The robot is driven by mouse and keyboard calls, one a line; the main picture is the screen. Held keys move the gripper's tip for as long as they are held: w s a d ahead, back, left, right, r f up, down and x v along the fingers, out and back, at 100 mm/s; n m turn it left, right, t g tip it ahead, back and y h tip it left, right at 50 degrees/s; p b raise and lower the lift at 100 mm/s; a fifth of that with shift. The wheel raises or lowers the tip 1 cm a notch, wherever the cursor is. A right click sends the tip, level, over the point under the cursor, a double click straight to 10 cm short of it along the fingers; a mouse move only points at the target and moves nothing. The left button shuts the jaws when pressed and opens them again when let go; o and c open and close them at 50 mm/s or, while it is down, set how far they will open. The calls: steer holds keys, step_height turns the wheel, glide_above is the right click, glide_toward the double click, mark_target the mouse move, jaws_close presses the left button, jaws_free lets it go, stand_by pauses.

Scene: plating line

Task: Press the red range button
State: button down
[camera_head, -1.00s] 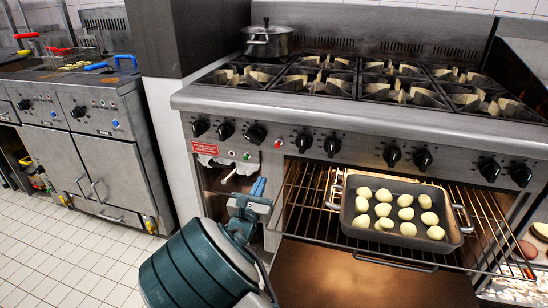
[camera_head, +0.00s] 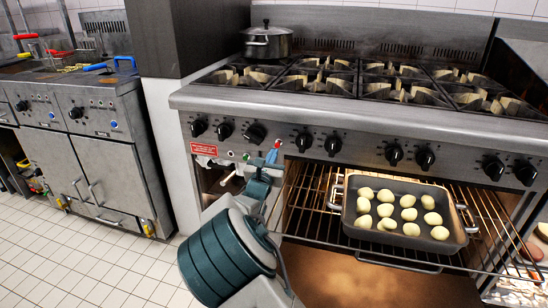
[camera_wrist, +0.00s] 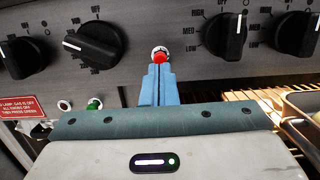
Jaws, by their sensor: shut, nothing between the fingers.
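The red range button (camera_wrist: 160,51) sits in a pale round ring on the range's front panel, between black knobs. In the wrist view my gripper (camera_wrist: 160,70) is shut, and its blue fingertips are right at the button, overlapping its lower part. I cannot tell for sure whether they touch it. In the head view my gripper (camera_head: 271,157) is raised to the panel just below the red button (camera_head: 277,142). Nothing is held between the fingers.
Black knobs (camera_wrist: 92,44) flank the red button. Right of my gripper, an oven rack holds a tray (camera_head: 350,215) of pale round pieces. A pot (camera_head: 268,42) stands on the stove.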

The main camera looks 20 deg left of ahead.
mark_target(277, 146)
steer(key=shift+w+r, duration=0.2)
steer(key=shift+w, duration=0.6)
steer(key=shift+w+r, duration=0.1)
steer(key=shift+w, duration=0.5)
steer(key=shift+w+a+r+p, duration=0.1)
steer(key=shift+w+r+p, duration=0.1)
steer(key=shift+p, duration=0.15)
steer(key=shift+w+d, duration=0.2)
steer(key=shift+s, duration=0.1)
steer(key=shift+s+f, duration=0.1)
steer(key=shift+s, duration=0.2)
steer(key=s+f+p, duration=0.2)
steer(key=s, duration=1.1)
steer(key=shift+s+a+f, duration=0.25)
steer(key=shift+a+f, duration=0.05)
